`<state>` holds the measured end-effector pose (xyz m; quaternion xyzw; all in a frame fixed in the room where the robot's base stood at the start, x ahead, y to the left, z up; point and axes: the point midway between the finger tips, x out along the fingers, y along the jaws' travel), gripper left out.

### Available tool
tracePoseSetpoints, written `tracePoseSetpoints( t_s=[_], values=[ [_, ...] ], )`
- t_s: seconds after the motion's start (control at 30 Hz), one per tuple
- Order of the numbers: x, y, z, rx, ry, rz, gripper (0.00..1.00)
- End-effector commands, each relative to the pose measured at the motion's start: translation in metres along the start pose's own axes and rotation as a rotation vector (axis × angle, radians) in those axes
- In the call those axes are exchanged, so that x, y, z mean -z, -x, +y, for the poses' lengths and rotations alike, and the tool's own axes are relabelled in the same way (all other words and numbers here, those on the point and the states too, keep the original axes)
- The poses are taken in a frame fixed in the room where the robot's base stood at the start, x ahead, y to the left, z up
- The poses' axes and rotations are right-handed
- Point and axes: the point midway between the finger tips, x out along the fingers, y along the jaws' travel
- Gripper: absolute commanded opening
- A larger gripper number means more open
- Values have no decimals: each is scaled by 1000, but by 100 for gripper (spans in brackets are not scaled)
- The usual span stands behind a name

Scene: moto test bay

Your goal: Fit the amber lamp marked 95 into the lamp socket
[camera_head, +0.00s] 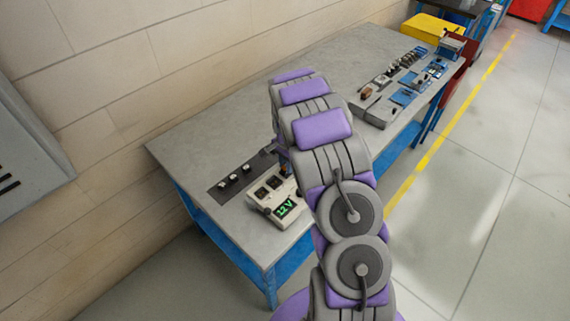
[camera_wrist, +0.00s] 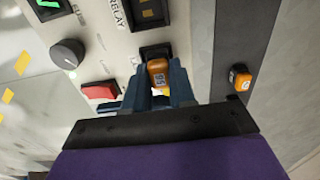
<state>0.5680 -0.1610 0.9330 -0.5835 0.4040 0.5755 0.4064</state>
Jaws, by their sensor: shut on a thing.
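In the wrist view an amber lamp (camera_wrist: 158,70) with a dark marking, too small to read surely, sits between the blue fingers of my gripper (camera_wrist: 158,88), which is shut on it. The lamp's far end overlaps the dark lamp socket (camera_wrist: 153,49) on the pale tester panel (camera_wrist: 112,52). I cannot tell whether it is inside the socket or just in front of it. In the head view the tester (camera_head: 263,204) stands on the bench with its green display reading 12V. My gripper is hidden there behind my arm.
Another amber lamp (camera_wrist: 240,77) sits on a dark strip (camera_wrist: 246,45) to the right.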

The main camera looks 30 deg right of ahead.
Motion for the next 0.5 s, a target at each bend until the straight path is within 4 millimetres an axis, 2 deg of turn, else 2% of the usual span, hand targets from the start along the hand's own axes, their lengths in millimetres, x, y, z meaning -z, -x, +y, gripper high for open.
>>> tracePoseSetpoints(
  t_s=[0.03, 0.3, 0.33, 0.5],
  values=[
    [-1, -9, 8, -21, 0, -12, 0],
    [0, -11, 10, -23, 0, -16, 0],
    [0, -11, 10, -22, 0, -15, 27],
    [-1, -9, 8, -20, 0, -11, 43]
  ],
)
